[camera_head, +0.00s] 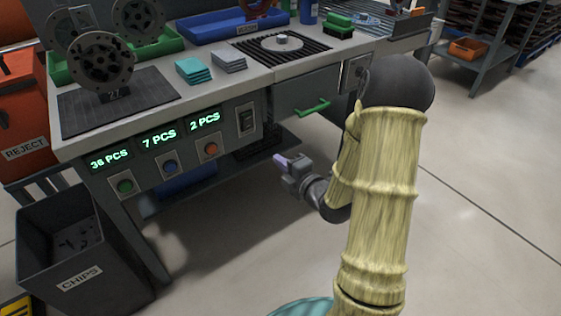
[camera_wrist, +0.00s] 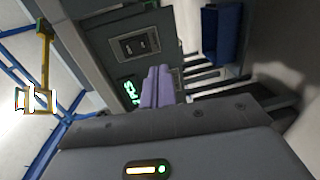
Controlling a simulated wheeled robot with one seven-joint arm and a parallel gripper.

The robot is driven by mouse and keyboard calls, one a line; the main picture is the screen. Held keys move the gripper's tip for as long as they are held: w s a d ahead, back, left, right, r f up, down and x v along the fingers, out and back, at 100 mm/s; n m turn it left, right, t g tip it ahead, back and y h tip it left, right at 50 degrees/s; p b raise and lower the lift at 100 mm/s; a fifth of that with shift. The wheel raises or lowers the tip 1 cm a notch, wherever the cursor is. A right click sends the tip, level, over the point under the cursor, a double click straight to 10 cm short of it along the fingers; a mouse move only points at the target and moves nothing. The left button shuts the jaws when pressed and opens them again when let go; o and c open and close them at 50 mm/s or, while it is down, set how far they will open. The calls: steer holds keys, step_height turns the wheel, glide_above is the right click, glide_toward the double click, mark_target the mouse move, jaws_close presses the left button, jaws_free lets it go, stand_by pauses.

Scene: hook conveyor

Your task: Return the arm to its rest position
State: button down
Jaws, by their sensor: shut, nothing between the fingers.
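My arm, in a pale yellow cover, reaches forward and bends down in front of the workbench (camera_head: 130,118) in the head view. My gripper (camera_head: 281,160) hangs below the bench top, in front of the bench's open underside. Its lilac fingers are together and hold nothing. In the wrist view the two closed fingers of my gripper (camera_wrist: 157,85) point toward the bench front, where a green lit display (camera_wrist: 131,90) and a dark switch panel (camera_wrist: 135,43) show. The gripper looks apart from the bench.
A drawer with a green handle (camera_head: 313,108) is right of the buttons. A black CHIPS bin (camera_head: 75,245) and a red REJECT bin (camera_head: 22,135) stand at the left. Another table (camera_head: 490,60) stands at the back right. The floor (camera_head: 480,180) on the right is clear.

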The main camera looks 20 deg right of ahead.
steer(key=s+a+r+m+g+h+p, duration=0.2)
steer(key=s+r+m+g+h+p, duration=0.1)
steer(key=s+m+g, duration=0.55)
steer(key=s+a+r+m+g+h+p, duration=0.25)
steer(key=s+m+g+p, duration=0.2)
steer(key=s+m, duration=0.65)
step_height(320, 180, up, 38)
steer(key=w+m+p, duration=0.1)
steer(key=m+p, duration=0.1)
steer(key=p, duration=3.5)
steer(key=shift+r, duration=0.15)
